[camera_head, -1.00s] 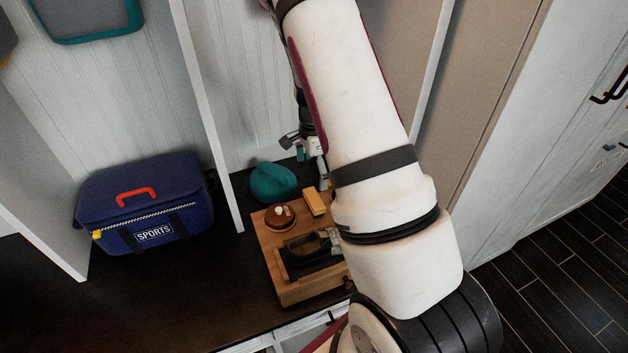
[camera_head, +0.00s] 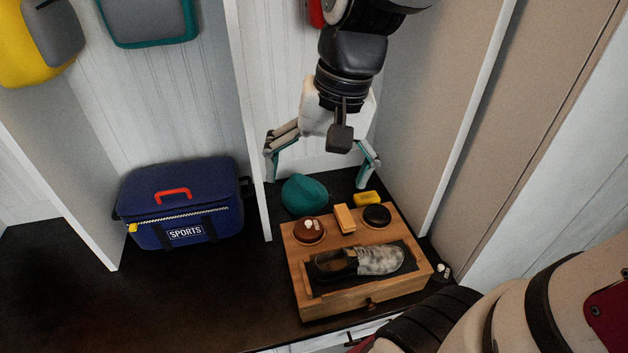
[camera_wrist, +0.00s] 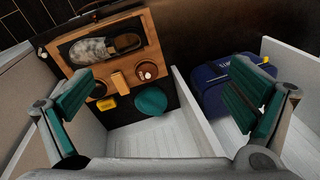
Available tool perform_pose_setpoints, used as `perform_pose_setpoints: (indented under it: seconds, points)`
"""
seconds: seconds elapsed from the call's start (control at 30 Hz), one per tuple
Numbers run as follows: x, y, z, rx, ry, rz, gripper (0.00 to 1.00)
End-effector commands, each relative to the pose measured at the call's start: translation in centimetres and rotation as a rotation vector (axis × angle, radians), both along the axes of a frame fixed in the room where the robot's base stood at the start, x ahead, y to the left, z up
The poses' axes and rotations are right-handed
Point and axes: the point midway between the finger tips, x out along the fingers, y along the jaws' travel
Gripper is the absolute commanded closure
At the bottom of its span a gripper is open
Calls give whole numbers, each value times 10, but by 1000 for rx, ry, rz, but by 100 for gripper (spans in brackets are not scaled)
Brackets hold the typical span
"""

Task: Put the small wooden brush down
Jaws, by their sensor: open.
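The small wooden brush appears to be the light tan block (camera_head: 345,219) lying at the back edge of the wooden shoe-care box (camera_head: 335,303), between two round tins. It also shows in the wrist view as a tan block (camera_wrist: 118,80). Its bristles cannot be made out. My gripper (camera_head: 315,181) is wide open and empty above and behind the box, with its fingers spread apart. In the wrist view, my gripper (camera_wrist: 158,103) has nothing between its teal pads, and the brush is apart from both fingers.
A brown tin (camera_head: 309,230), a black tin (camera_head: 377,216) and a half-muddy shoe (camera_head: 360,261) are on the box. Behind it lie a teal rounded object (camera_head: 304,194) and a yellow block (camera_head: 367,199). A divider (camera_head: 250,120) separates this bay from the blue sports bag (camera_head: 180,205).

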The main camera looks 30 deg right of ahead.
Motion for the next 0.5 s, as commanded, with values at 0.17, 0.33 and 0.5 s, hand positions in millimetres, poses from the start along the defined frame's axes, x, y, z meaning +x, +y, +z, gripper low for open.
perform_pose_setpoints:
  seconds: [0.17, 0.33, 0.5]
  points:
    - [-61, 16, 15, -86, -61, 264, 1]
    - [-102, 20, 15, -166, -89, 443, 1]
    - [-121, 20, 13, -207, -97, 523, 1]
